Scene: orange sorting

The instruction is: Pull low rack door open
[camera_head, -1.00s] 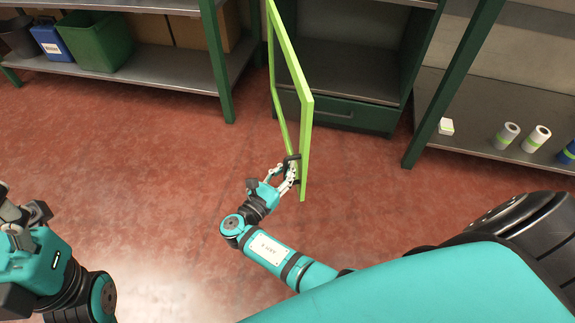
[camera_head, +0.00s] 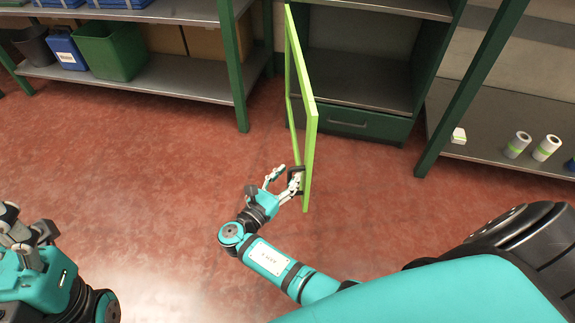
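The rack door (camera_head: 309,130) is a light green frame that stands swung wide open, its edge pointing out toward me. The low rack (camera_head: 365,75) behind it is dark green with grey shelves and a drawer. My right gripper (camera_head: 286,178) is at the lower outer end of the door, on its left side. Its fingers look spread, one near or touching the door and one apart from it. Whether it touches a handle is too small to tell. My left gripper (camera_head: 25,235) is at the left edge, away from the door; its fingertips are partly cut off.
A shelf on the left holds a green bin (camera_head: 110,50), a blue bin (camera_head: 64,48) and a dark bin. The red floor between is clear.

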